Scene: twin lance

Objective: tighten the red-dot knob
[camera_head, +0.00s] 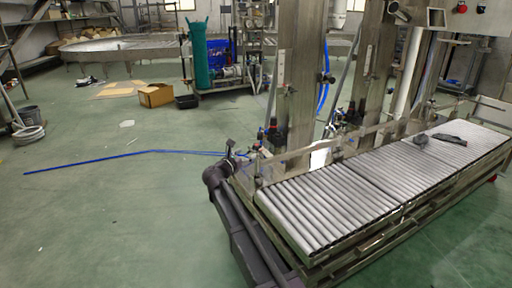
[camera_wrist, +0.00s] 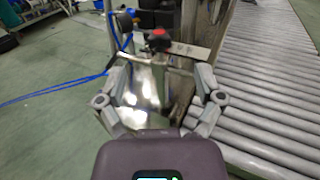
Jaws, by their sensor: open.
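The red-dot knob (camera_wrist: 158,40) is black with a red dot. In the wrist view it sits above centre, beside a metal bracket on the conveyor's frame. My gripper (camera_wrist: 160,75) is open, with its two grey fingers spread wide to left and right. The knob lies beyond the fingertips, between them in the picture, and I see no contact. In the head view a small dark fitting with a reddish top (camera_head: 273,122) stands by the nearest post; I cannot tell for sure that it is the same knob.
A second black knob (camera_wrist: 123,22) without a visible red dot is left of the first. The roller conveyor (camera_head: 310,208) runs along the right. Steel posts (camera_head: 302,80) rise beside it. A blue hose (camera_head: 100,163) lies on the green floor, which is mostly clear at left.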

